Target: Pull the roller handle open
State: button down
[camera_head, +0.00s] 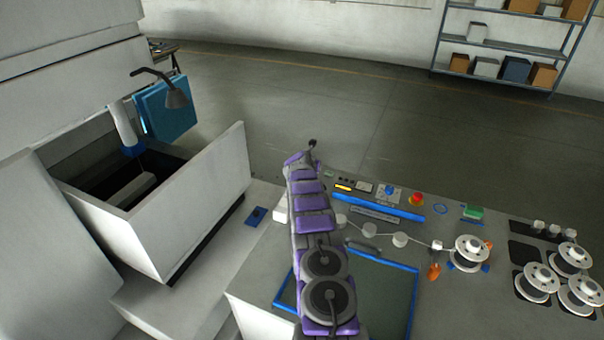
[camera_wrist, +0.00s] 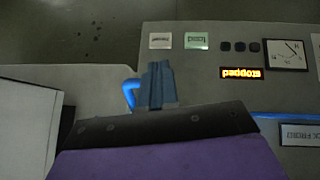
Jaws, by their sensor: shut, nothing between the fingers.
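A grey, handle-like bar (camera_head: 362,246) lies on the panel just right of my arm in the head view, among pale rollers (camera_head: 400,240). I take it for the roller handle, but cannot be sure. It looks flat against the panel. My gripper (camera_wrist: 155,85) shows in the wrist view with its fingers together and empty, above the far left part of the panel. It is apart from the bar, which I do not make out in the wrist view. My purple arm hides part of the panel.
A red button (camera_head: 416,199) and a blue bar (camera_head: 378,207) are on the panel. Wire spools (camera_head: 470,251) stand at right. A blue-framed pane (camera_head: 413,300) lies in front. An open grey tank (camera_head: 190,215) stands at left. A lit display (camera_wrist: 241,73) is right of my fingers.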

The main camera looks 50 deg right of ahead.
jog(key=shift+s+a+r, duration=0.15)
jog(key=shift+a+r, duration=0.3)
jog(key=shift+r, duration=0.1)
jog(key=b+v, duration=0.2)
jog(key=v, duration=1.3)
jog(key=shift+a, duration=0.3)
jog(key=shift+s, duration=0.1)
